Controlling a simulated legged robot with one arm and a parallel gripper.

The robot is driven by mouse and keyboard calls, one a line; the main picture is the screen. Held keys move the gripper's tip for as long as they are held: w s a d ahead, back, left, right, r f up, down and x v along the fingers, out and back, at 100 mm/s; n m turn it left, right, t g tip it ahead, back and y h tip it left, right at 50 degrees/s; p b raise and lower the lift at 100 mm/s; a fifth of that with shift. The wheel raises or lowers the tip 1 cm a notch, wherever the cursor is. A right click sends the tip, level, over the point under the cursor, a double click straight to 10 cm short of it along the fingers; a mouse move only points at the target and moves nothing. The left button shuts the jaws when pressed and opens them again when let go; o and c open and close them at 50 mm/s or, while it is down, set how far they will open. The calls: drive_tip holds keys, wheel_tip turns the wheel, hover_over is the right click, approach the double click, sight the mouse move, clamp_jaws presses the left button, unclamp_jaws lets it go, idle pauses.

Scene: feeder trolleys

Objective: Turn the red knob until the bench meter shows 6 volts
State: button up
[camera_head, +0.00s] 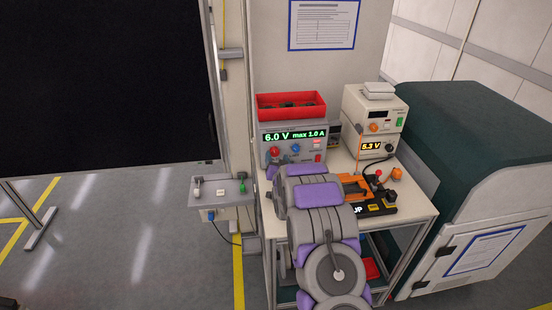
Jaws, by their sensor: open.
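A grey power supply (291,142) stands at the back left of the bench, its green display reading 6.0 V max 1.0 A. A red knob (274,152) is on its front, left of a blue knob (295,149). A cream instrument (381,142) at the back right has a yellow display reading about 5.3 V, small in the picture. Which of the two is the bench meter I cannot tell for sure. My arm hides part of the bench front.
A red bin (291,106) sits on the power supply. A black block (376,209) and an orange knob (396,173) are at the right of the bench. A dark green cabinet (474,150) stands close to the right.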

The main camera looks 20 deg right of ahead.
drive_tip(key=shift+x, duration=1.05)
drive_tip(key=shift+a, duration=0.1)
drive_tip(key=shift+c, duration=0.4)
drive_tip(key=c, duration=1)
drive_tip(key=shift+r+m+p, duration=0.2)
drive_tip(key=shift+m+p, duration=0.2)
drive_tip(key=shift+f+m+p, duration=0.25)
drive_tip(key=shift+m+p, duration=0.45)
drive_tip(key=shift+m, duration=0.5)
drive_tip(key=o, duration=1.1)
drive_tip(key=shift+r, duration=0.1)
